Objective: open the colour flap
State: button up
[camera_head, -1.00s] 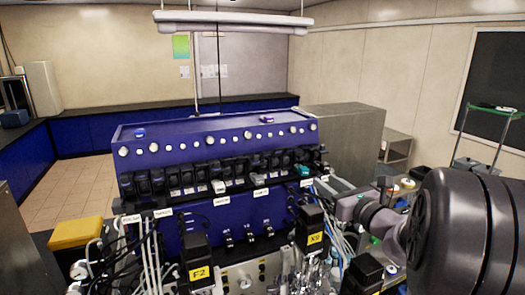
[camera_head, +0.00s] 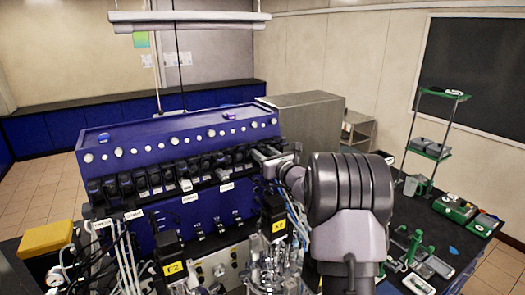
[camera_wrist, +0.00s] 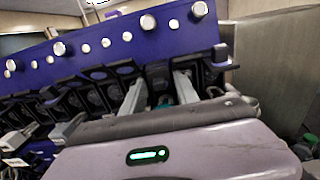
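The blue bioreactor unit (camera_head: 180,137) carries a row of black pump heads with flaps (camera_head: 155,178). The colour flap seems to be the teal piece (camera_wrist: 164,101), of which only a small part shows between my gripper's fingers in the wrist view. In the head view it is hidden behind my gripper (camera_head: 262,154), at the right end of the row. In the wrist view my gripper (camera_wrist: 158,88) has its two pale fingers apart, in front of the pump heads, with the teal piece between them. I cannot tell whether a finger touches it.
Silver knobs (camera_wrist: 148,22) line the panel above the flaps. Tubes and glassware (camera_head: 268,268) crowd the front below my arm. A grey metal cabinet (camera_head: 310,112) stands behind the right end. A dark bench (camera_head: 440,215) with green-trimmed items lies to the right.

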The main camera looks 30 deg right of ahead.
jog(key=shift+s+r, duration=0.1)
jog(key=shift+s, duration=0.25)
jog(key=shift+c, duration=1.2)
grip_shut()
jog(key=shift+r, duration=0.1)
